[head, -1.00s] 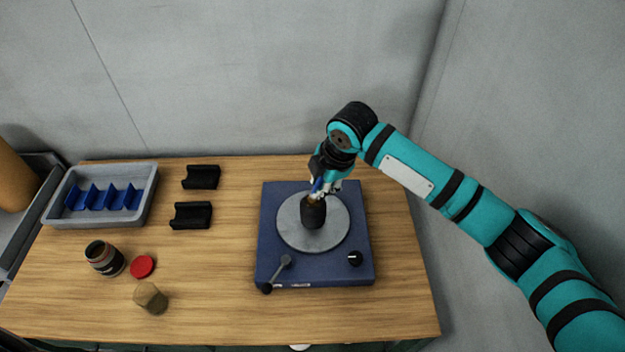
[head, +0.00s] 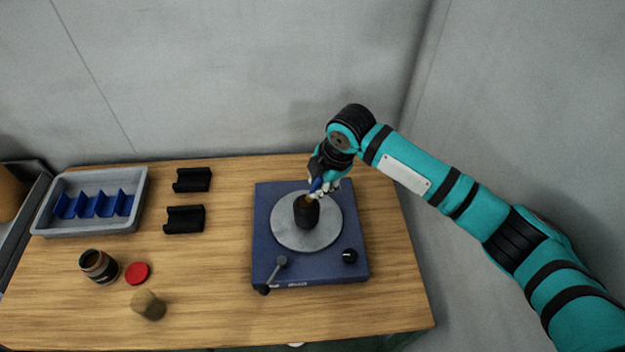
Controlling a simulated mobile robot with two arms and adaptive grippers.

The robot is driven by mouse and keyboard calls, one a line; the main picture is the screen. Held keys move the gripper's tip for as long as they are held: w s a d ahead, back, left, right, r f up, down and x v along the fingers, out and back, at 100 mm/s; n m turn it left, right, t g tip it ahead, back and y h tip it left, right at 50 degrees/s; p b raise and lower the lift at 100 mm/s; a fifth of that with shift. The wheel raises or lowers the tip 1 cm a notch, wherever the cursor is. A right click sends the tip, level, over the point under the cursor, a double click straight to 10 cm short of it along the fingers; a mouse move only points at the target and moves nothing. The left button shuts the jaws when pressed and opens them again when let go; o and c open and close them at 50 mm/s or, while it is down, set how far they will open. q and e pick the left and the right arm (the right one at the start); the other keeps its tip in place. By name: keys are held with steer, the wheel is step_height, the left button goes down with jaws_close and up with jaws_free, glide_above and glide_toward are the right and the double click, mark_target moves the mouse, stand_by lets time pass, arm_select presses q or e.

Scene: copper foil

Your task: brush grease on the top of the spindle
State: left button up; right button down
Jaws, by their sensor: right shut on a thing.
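A dark, upright spindle (head: 306,213) stands in the middle of the grey round plate (head: 325,233) on the blue base unit (head: 315,270). My right gripper (head: 318,188) is above the spindle's top, shut on a brush (head: 311,198) with a blue part and a brownish lower end. The brush tip is at the spindle's top; I cannot tell if it touches. An open jar (head: 99,267) with dark sides and brownish contents, perhaps the grease, is at the left of the table. My left gripper is not in view.
A red lid (head: 137,273) and a tan cylindrical piece (head: 148,305) lie near the jar. Two black holders (head: 184,219) and a grey tray (head: 128,222) with a blue ridged insert are at the back left. Bare wooden table (head: 215,270) separates them from the base unit.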

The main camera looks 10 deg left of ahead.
steer(key=shift+s+a+r, duration=0.15)
steer(key=shift+s+a, duration=0.1)
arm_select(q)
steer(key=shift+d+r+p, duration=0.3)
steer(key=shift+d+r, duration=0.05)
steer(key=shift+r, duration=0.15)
arm_select(e)
step_height(320, 180, up, 6)
steer(key=a, duration=0.3)
steer(key=shift+s, duration=0.35)
stand_by(0.4)
step_height(320, 180, up, 3)
stand_by(0.4)
steer(key=shift+a, duration=0.1)
stand_by(0.5)
